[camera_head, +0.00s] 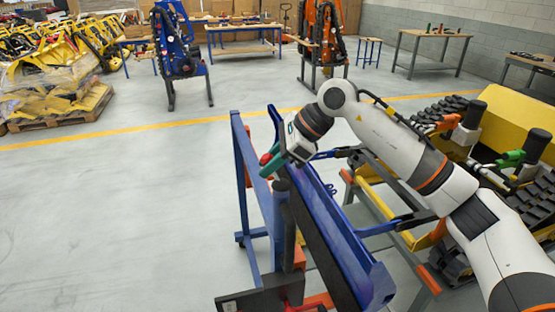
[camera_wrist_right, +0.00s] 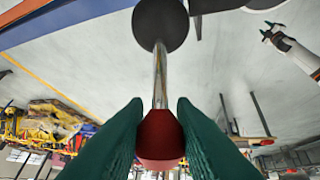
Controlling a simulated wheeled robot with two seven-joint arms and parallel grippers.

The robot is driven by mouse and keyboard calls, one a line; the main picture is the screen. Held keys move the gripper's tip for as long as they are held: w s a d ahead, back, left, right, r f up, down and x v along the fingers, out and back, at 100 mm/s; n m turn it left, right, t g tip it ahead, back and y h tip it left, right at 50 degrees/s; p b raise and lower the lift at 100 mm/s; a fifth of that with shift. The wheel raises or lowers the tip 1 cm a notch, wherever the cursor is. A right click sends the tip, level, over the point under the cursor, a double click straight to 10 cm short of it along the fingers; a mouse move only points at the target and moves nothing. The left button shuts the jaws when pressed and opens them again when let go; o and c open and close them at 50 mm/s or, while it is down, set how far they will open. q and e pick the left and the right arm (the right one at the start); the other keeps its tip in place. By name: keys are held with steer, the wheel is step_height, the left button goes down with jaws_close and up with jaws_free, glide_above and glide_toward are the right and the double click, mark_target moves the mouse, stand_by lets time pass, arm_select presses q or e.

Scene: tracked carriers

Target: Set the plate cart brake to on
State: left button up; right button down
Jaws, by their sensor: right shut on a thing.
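The plate cart (camera_head: 333,232) is a blue frame with a long blue panel, in the middle of the head view. Its brake lever (camera_wrist_right: 160,75) is a shiny rod with a dark round hub (camera_wrist_right: 160,22) at one end and a red knob (camera_wrist_right: 160,138) at the other. My right gripper (camera_head: 272,164) has its green fingers shut on the red knob, one on each side; they also show in the wrist view (camera_wrist_right: 160,130). In the head view the gripper hides most of the lever. I see no on or off marking. A small green-tipped gripper, apparently my left (camera_wrist_right: 267,33), shows in the wrist view.
Yellow machinery with black tracks (camera_head: 450,115) stands close at the right, under my right arm. A pallet of yellow parts (camera_head: 60,105) stands at the far left. Blue and orange machines and workbenches line the back. The grey floor (camera_head: 110,210) left of the cart is clear.

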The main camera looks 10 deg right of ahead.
steer(key=shift+a+f+h, duration=0.15)
steer(key=shift+a+h, duration=0.3)
steer(key=shift+h, duration=0.35)
steer(key=c, duration=1.2)
jaws_free()
steer(key=shift+d+r+b, duration=0.25)
steer(key=shift+r+b, duration=0.05)
steer(key=shift+r, duration=0.1)
steer(key=b+v, duration=0.2)
steer(key=v, duration=0.9)
